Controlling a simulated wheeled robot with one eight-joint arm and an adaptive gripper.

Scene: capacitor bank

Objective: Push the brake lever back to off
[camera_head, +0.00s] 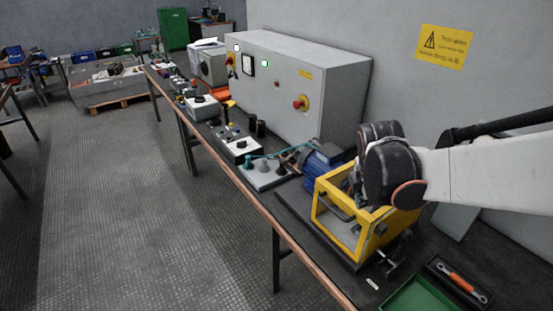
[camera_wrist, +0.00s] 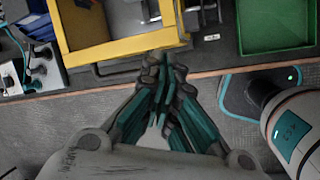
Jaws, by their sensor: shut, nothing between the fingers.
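A yellow frame (camera_head: 322,212) stands on the bench beside a blue motor (camera_head: 318,160); its yellow edge also shows in the wrist view (camera_wrist: 125,46). A dark bar with a crosspiece (camera_head: 388,265) sticks out at the frame's near right corner. It may be the brake lever, but I cannot tell for certain. In the wrist view a grey bar (camera_wrist: 112,70) runs along the frame's near side. My gripper (camera_wrist: 163,62) is shut and empty, its fingertips at the frame's near edge, close to this bar; contact cannot be told. In the head view my arm hides the fingers.
A green tray (camera_head: 420,296) and a dark tray with an orange-handled wrench (camera_head: 461,283) lie right of the frame. A grey cabinet (camera_head: 295,88) stands along the wall. The bench's front edge (camera_wrist: 85,92) passes beneath my gripper.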

